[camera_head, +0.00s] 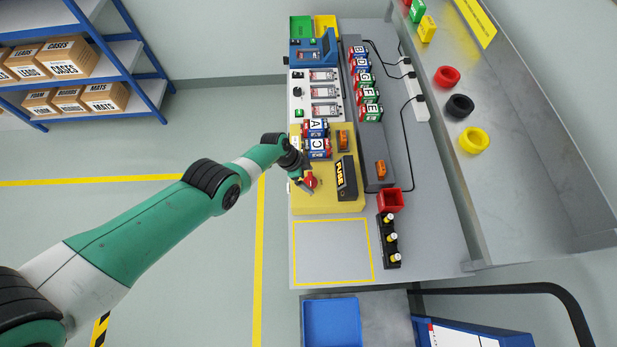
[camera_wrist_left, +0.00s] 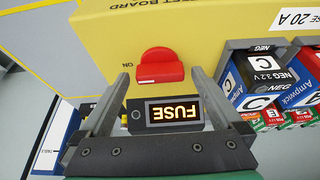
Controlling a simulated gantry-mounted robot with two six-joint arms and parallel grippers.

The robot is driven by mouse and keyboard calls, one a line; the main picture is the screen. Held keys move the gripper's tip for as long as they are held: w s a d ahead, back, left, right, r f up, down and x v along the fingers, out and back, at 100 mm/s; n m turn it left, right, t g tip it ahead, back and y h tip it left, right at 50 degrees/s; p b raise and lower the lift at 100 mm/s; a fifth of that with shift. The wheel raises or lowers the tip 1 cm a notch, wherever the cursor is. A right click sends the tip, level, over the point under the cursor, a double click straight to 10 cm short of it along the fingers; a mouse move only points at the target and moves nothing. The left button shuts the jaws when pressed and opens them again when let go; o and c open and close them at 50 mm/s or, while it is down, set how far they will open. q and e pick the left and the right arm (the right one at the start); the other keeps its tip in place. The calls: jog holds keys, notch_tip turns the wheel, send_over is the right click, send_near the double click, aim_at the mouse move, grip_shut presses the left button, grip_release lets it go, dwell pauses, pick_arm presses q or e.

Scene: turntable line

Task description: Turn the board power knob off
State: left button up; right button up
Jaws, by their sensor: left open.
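The yellow board (camera_head: 325,205) lies on the grey bench in the head view. Its red knob (camera_head: 311,182) is partly covered by my left gripper (camera_head: 304,179). In the left wrist view the red knob (camera_wrist_left: 160,65) stands on the board's yellow face, with the word ON beside it on the left. My left gripper (camera_wrist_left: 160,76) is open, with one finger on each side of the knob and visible gaps to it. A black block with a lit FUSE label (camera_wrist_left: 173,112) shows between the fingers. My right gripper is in neither view.
Labelled battery blocks (camera_head: 316,148) sit on the board close by my gripper, and an orange switch (camera_head: 343,139) beside them. A red bin (camera_head: 390,200) and a black rack (camera_head: 388,240) stand to the right. The yellow-outlined area (camera_head: 333,252) is empty.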

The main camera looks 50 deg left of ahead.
pick_arm(q)
jog(key=c, duration=1.3)
